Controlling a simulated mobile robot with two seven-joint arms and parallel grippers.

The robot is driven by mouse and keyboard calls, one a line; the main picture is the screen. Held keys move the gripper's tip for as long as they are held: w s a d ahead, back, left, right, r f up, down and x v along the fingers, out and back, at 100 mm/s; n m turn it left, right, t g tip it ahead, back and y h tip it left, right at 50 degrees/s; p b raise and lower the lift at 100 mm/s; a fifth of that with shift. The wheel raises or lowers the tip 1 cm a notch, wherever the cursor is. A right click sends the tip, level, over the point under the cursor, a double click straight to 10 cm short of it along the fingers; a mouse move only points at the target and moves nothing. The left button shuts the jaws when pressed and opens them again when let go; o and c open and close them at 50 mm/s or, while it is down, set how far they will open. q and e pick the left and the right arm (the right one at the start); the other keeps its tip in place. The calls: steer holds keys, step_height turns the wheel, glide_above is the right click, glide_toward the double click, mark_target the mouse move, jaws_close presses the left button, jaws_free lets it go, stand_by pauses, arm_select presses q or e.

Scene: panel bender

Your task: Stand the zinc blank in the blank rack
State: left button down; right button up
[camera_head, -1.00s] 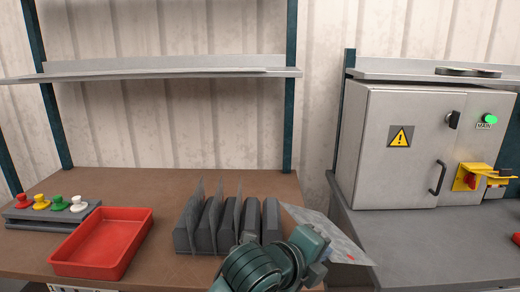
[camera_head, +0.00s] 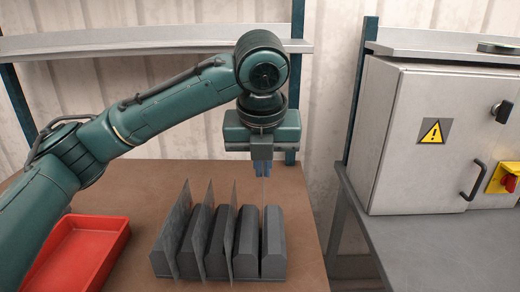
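The dark grey blank rack (camera_head: 272,250) stands on the brown bench, a row of upright blocks with gaps between them. Three grey sheets (camera_head: 187,230) stand upright in its left and middle gaps. My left gripper (camera_head: 263,171) points straight down above the rack's right part. Its fingers look shut on the zinc blank (camera_head: 263,192), which shows only as a thin edge-on line below them. The blank is upright and in line with the gap between the two rightmost blocks. Its lower edge is hidden, so I cannot tell whether it rests in the rack. My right gripper is out of view.
A red tray (camera_head: 85,250) lies left of the rack, partly behind my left arm. A shelf (camera_head: 65,46) runs above the bench. On the right, a grey cabinet (camera_head: 415,150) stands on a separate grey counter (camera_head: 420,250), across a gap. Bare bench lies behind the rack.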

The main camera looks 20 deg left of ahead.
arm_select(q)
step_height(320, 180, down, 13)
steer(key=shift+a+f, duration=0.2)
steer(key=shift+a, duration=0.1)
stand_by(0.5)
steer(key=shift+f, duration=0.75)
stand_by(0.7)
steer(key=c, duration=1.6)
jaws_free()
steer(key=shift+f, duration=0.1)
steer(key=v, duration=1.3)
steer(key=shift+d+b, duration=0.1)
steer(key=shift+b, duration=0.3)
